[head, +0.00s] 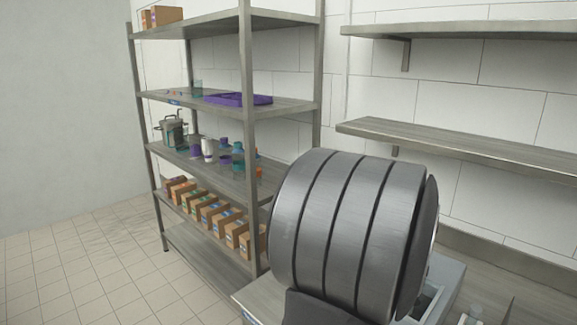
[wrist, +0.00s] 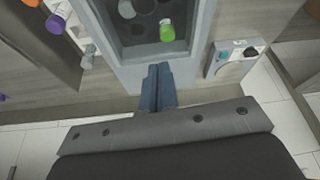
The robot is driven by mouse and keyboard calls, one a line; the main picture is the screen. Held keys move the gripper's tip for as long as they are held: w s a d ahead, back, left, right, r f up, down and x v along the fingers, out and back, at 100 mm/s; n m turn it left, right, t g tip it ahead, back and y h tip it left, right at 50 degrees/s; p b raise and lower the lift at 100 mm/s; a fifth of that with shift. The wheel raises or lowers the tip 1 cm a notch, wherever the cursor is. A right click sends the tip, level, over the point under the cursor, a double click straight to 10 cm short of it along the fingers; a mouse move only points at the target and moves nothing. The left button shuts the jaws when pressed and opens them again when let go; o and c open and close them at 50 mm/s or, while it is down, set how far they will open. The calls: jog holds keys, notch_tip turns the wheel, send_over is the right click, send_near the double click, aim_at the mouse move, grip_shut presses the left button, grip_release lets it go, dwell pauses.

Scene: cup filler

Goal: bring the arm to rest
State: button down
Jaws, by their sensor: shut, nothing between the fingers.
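My gripper (wrist: 158,72) shows in the wrist view with its two blue-grey fingers together and nothing between them. The fingertips point at the near rim of a grey frame (wrist: 188,62) with a dark sunken inside. I cannot tell how far above the rim they are. A green-capped item (wrist: 167,32) and some grey round items (wrist: 127,9) are within the frame. In the head view my gripper does not show; a large dark ribbed shape covers the lower middle and right.
A metal shelving rack (head: 246,130) holds brown boxes (head: 207,208), a steel pot (head: 173,131), small bottles and a purple tray (head: 238,99). Wall shelves (head: 460,145) are at right. In the wrist view, a pale box (wrist: 230,65) stands right of the frame. Tiled floor (head: 75,265) at left is clear.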

jog(key=x, duration=0.7)
jog(key=shift+s+a+f, duration=0.2)
jog(key=shift+s+a, duration=0.15)
jog(key=shift+s, duration=0.1)
jog(key=shift+s+a+f, duration=0.25)
jog(key=shift+s+a, duration=0.05)
jog(key=shift+s, duration=0.15)
jog(key=shift+s+a+f, duration=0.2)
jog(key=shift+s+a, duration=0.2)
jog(key=shift+s, duration=0.15)
jog(key=c, duration=2.2)
grip_release()
